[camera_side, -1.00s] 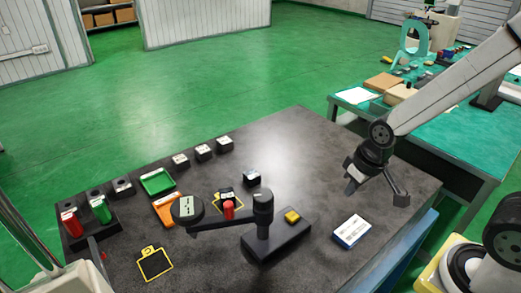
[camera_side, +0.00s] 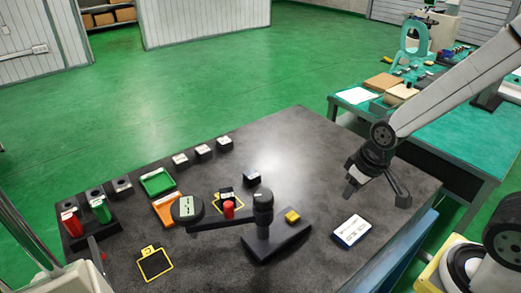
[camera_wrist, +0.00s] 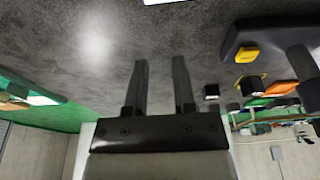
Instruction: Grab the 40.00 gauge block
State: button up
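Several small dark blocks with pale labelled tops stand on the grey table (camera_side: 300,130). Three are in a row at the back: a left one (camera_side: 180,161), a middle one (camera_side: 203,152) and a right one (camera_side: 225,144). Another block (camera_side: 252,173) stands alone nearer the middle. I cannot read the labels, so I cannot tell which is the 40.00 gauge block. My gripper (camera_side: 377,192) hangs above the right part of the table, away from the blocks. In the wrist view its two fingers (camera_wrist: 160,68) are apart with nothing between them.
A stand with a yellow button (camera_side: 292,216) and a horizontal arm occupies the table's middle. A white-and-blue box (camera_side: 352,231) lies front right. A green tray (camera_side: 157,182), an orange tray (camera_side: 166,208) and red and green holders are at left. The back right tabletop is clear.

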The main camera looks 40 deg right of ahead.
jog(key=o, duration=0.7)
jog(key=shift+r, duration=0.15)
jog(key=shift+w+v, duration=0.5)
jog(key=shift+v, duration=1.75)
jog(key=m+t+y, duration=0.2)
jog(key=m+y, duration=1)
jog(key=m, duration=1)
send_over(233, 192)
jog(key=s+d, duration=0.2)
jog(key=d, duration=0.2)
jog(key=shift+m+y, duration=0.3)
jog(key=f, duration=0.7)
jog(key=shift+w+a+f, duration=0.25)
jog(key=shift+w+f, duration=0.1)
jog(key=shift+f+t, duration=0.4)
jog(key=shift+x, duration=1.3)
jog(key=shift+a, duration=0.1)
